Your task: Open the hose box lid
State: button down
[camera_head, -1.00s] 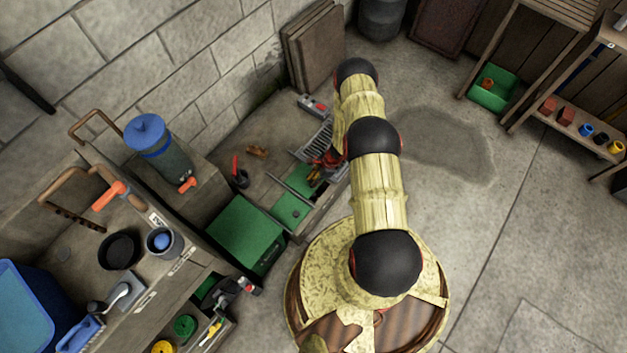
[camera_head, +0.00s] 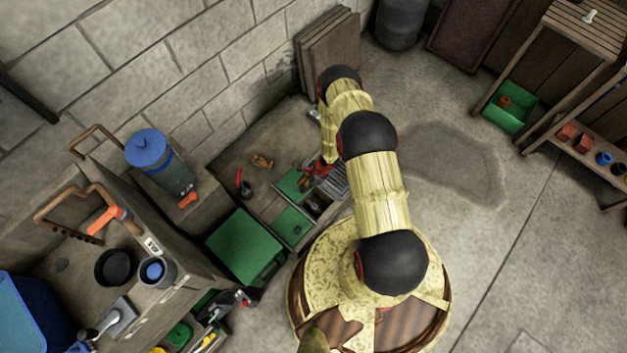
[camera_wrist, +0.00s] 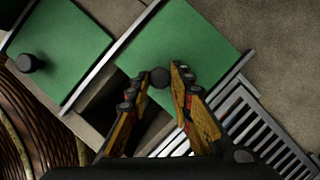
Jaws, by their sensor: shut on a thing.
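A flat green lid (camera_wrist: 190,45) with a round black knob (camera_wrist: 160,77) fills the upper middle of the wrist view. My gripper (camera_wrist: 161,73) has its two fingers on either side of the knob and is shut on it. A dark opening (camera_wrist: 98,108) shows along the lid's near edge. In the head view this green lid (camera_head: 291,184) lies on the low bench by the wall, with my gripper (camera_head: 318,170) at its right side. The knob is hidden there. Nothing visible names which cover is the hose box lid.
A second green lid (camera_wrist: 62,50) with its own black knob lies to the left, beyond a metal rail. A metal grate (camera_wrist: 255,125) lies to the right. A larger green box (camera_head: 243,248) and a blue-lidded jug (camera_head: 150,150) stand left.

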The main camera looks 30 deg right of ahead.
jog(key=shift+w, duration=0.1)
jog(key=c, duration=1.6)
grip_release()
jog(key=shift+o, duration=0.2)
jog(key=v, duration=1.2)
jog(key=shift+a, duration=0.1)
